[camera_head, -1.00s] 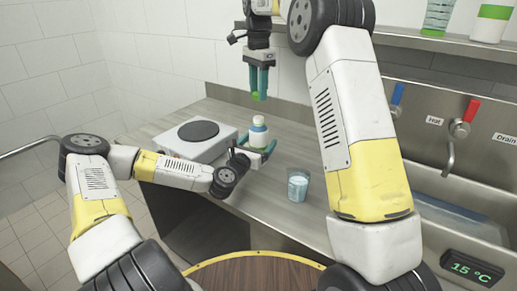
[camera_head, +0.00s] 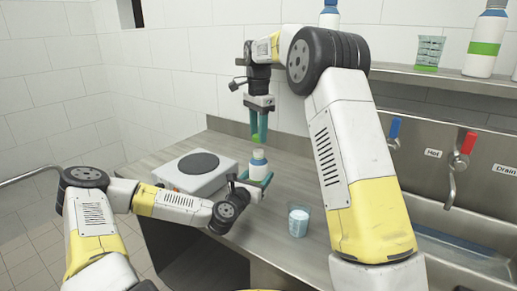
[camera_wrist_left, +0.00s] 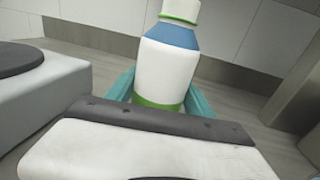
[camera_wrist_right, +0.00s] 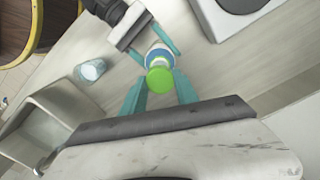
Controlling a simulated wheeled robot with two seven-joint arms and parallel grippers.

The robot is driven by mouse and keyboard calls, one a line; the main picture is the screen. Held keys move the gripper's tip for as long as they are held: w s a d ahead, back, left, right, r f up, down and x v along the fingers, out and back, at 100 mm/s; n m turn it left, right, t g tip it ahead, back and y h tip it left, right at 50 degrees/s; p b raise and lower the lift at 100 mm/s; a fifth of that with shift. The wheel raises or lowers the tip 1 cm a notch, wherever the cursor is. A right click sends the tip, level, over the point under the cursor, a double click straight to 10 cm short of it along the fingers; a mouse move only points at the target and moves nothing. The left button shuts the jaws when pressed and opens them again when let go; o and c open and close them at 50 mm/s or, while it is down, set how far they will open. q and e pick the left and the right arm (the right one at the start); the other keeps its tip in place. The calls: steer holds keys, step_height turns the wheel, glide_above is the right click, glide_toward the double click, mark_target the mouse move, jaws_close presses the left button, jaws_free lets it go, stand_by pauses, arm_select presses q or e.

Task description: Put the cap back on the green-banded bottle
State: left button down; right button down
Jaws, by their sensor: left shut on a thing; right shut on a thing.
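The white bottle with a blue shoulder (camera_head: 258,168) stands upright on the counter between the fingers of my left gripper (camera_head: 254,181). In the left wrist view the bottle (camera_wrist_left: 165,72) shows a green band low on its body and a thin green ring at its neck. My right gripper (camera_head: 257,128) points down and is shut on the green cap (camera_head: 256,139). The cap is just above the bottle's mouth, with a small gap in the head view. In the right wrist view the cap (camera_wrist_right: 160,80) covers part of the bottle's top, so exact alignment cannot be told.
A hot plate (camera_head: 198,168) stands left of the bottle. A beaker of pale blue liquid (camera_head: 298,221) stands to the right on the counter. A shelf (camera_head: 440,80) holds a glass (camera_head: 428,52) and another green-banded bottle (camera_head: 484,47). The sink (camera_head: 455,245) is at right.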

mark_target(259, 151)
steer(key=shift+f, duration=1.05)
steer(key=shift+f, duration=0.1)
steer(key=shift+f, duration=0.8)
steer(key=shift+f, duration=0.55)
steer(key=m, duration=0.6)
steer(key=shift+a, duration=0.1)
steer(key=m, duration=1.5)
steer(key=shift+f+m, duration=0.3)
steer(key=shift+m, duration=0.1)
steer(key=shift+r+m, duration=0.2)
steer(key=shift+m, duration=0.8)
